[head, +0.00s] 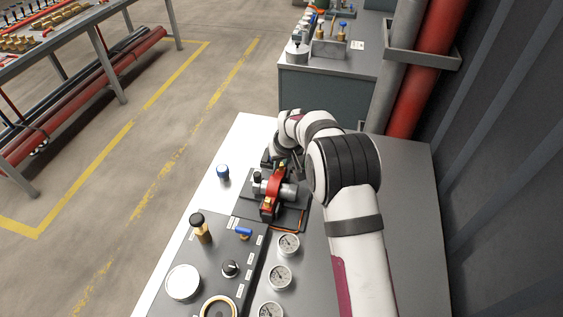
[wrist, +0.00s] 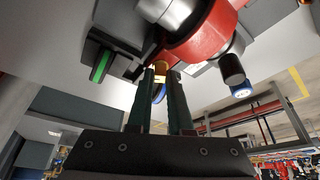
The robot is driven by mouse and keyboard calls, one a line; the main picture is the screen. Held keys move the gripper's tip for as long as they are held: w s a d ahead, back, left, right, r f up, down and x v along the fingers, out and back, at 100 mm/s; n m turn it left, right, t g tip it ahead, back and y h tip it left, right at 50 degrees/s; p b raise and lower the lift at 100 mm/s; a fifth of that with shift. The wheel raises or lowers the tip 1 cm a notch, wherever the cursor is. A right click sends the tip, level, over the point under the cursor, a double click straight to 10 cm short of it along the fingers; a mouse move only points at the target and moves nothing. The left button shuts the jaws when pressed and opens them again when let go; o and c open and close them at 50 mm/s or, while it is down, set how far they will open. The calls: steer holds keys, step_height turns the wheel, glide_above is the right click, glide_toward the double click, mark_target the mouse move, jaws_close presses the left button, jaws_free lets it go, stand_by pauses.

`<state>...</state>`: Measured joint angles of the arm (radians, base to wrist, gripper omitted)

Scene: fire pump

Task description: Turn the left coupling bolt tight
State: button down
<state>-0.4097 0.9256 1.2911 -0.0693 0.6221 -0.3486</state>
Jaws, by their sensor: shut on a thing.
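A red coupling (head: 272,188) sits around a grey metal pipe (head: 288,191) on a dark base plate on the bench. The coupling also shows large in the wrist view (wrist: 213,35), at the top. A brass bolt (wrist: 160,70) shows below the coupling there. My gripper (wrist: 164,76) has its two dark fingers close together with their tips at this bolt, shut on it. The fingers partly hide the bolt. In the head view my arm reaches over the bench to the coupling's far side, and the fingertips are hard to make out.
A blue knob (head: 222,171) is left of the coupling. The bench right of my arm is clear.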

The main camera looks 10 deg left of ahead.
steer(key=c, duration=0.8)
jaws_free()
steer(key=v, duration=1.5)
steer(key=shift+s+d+r, duration=0.1)
steer(key=shift+s+r, duration=0.05)
steer(key=shift+r, duration=0.2)
steer(key=s+d+r+m+g, duration=0.1)
steer(key=s+d+r+m, duration=0.15)
steer(key=s+d, duration=0.6)
steer(key=s+d+r+m+g, duration=0.15)
steer(key=s+d+m, duration=0.35)
steer(key=s, duration=0.6)
steer(key=s+d+f+m, duration=0.1)
steer(key=s, duration=0.4)
steer(key=s+d+f+m+g, duration=0.1)
steer(key=s+d, duration=0.1)
steer(key=s, duration=0.3)
steer(key=s+d+f+m, duration=0.1)
steer(key=s+m, duration=0.1)
steer(key=s, duration=0.3)
steer(key=shift+s+d+f+g, duration=0.1)
steer(key=shift+s+d+g, duration=0.05)
steer(key=shift+s+g, duration=0.15)
